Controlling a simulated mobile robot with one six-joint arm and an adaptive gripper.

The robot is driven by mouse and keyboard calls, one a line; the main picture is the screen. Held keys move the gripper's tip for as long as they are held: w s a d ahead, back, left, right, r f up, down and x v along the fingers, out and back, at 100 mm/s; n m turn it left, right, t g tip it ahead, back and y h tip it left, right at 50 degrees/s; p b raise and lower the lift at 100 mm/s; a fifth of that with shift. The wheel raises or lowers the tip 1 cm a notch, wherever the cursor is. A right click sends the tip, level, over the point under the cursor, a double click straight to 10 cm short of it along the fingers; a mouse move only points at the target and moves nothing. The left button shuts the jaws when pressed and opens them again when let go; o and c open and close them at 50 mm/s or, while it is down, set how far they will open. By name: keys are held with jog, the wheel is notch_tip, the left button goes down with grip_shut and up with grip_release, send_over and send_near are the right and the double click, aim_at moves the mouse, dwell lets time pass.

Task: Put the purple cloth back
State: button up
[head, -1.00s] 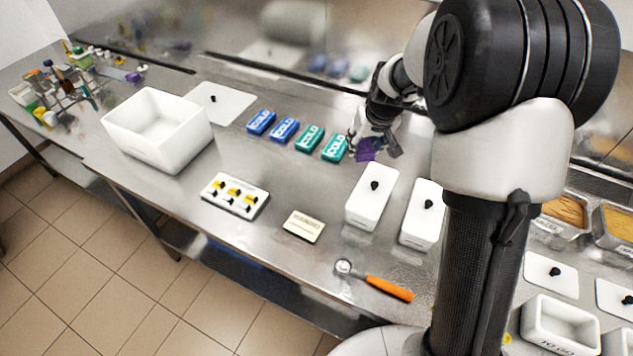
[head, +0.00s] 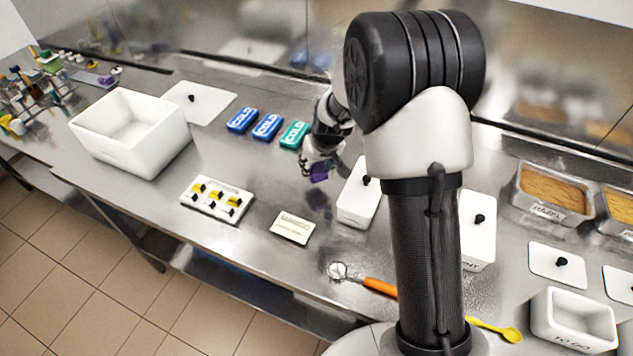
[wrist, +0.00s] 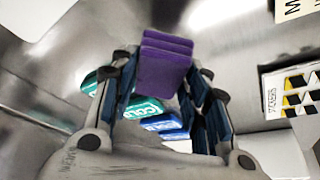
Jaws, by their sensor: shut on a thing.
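The purple cloth (head: 319,173) is a small folded stack. In the wrist view the cloth (wrist: 164,62) sits between the two fingers. My gripper (wrist: 165,95) is shut on it and holds it over the steel bench, left of a white lidded tub (head: 357,196). In the head view my gripper (head: 318,165) is small and partly covered by my own arm. I cannot tell exactly how high the cloth is above the bench.
Blue and green COLD packs (head: 267,127) lie behind and left of my gripper. A yellow-and-black block board (head: 216,198), a label card (head: 292,227) and an orange-handled scoop (head: 378,286) lie in front. A white bin (head: 130,140) stands left. Bare steel lies between them.

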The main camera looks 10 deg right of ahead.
jog(key=shift+f+b, duration=0.8)
jog(key=shift+f, duration=1.85)
jog(key=shift+f, duration=0.15)
jog(key=o, duration=1)
jog(key=shift+o, duration=0.2)
